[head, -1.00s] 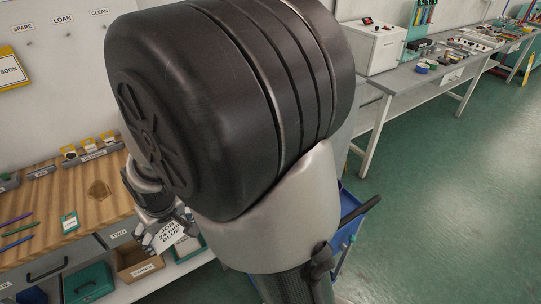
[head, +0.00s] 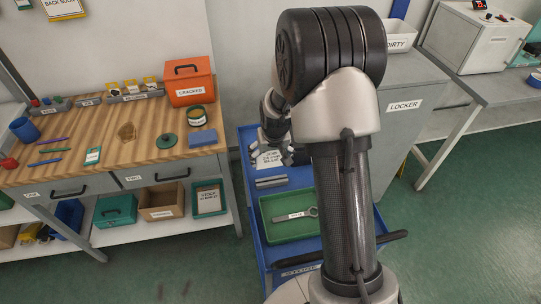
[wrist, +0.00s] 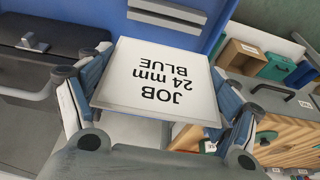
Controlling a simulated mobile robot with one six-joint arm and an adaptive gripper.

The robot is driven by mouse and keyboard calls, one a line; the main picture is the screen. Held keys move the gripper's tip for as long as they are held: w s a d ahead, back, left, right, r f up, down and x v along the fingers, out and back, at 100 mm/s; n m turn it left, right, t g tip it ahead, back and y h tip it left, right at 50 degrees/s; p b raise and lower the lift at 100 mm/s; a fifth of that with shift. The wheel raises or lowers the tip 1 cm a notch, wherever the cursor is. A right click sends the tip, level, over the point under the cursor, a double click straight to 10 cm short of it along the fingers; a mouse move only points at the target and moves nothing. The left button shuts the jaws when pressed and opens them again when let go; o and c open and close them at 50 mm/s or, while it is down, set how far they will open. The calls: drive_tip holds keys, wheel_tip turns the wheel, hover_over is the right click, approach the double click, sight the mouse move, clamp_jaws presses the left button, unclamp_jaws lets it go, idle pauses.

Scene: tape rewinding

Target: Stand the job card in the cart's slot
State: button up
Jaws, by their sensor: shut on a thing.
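The job card (head: 268,160) is white with black print. In the wrist view the card (wrist: 160,85) reads "JOB 24 mm BLUE" upside down. My gripper (head: 274,150) is shut on it, with a finger at each side edge in the wrist view. The blue cart (head: 256,230) stands right of the workbench, and the card is held over its far end. A grey slotted block (head: 271,182) lies on the cart just nearer than the card. The card looks apart from the block, but the gap is hard to judge. My arm hides the cart's right part.
A green tray (head: 280,234) with a wrench (head: 312,212) sits on the cart. A grey locker (head: 405,85) stands behind right. Green floor is free at right.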

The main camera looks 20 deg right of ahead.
drive_tip(key=b, duration=0.4)
hover_over(271, 178)
drive_tip(key=shift+w+f, duration=0.15)
drive_tip(key=shift+f, duration=2.9)
drive_tip(key=shift+f+b, duration=1.1)
drive_tip(key=shift+f, duration=0.2)
drive_tip(key=o, duration=0.8)
drive_tip(key=shift+c, duration=0.2)
drive_tip(key=shift+r, duration=0.1)
drive_tip(key=shift+r+p, duration=2.75)
drive_tip(key=shift+r, duration=1.2)
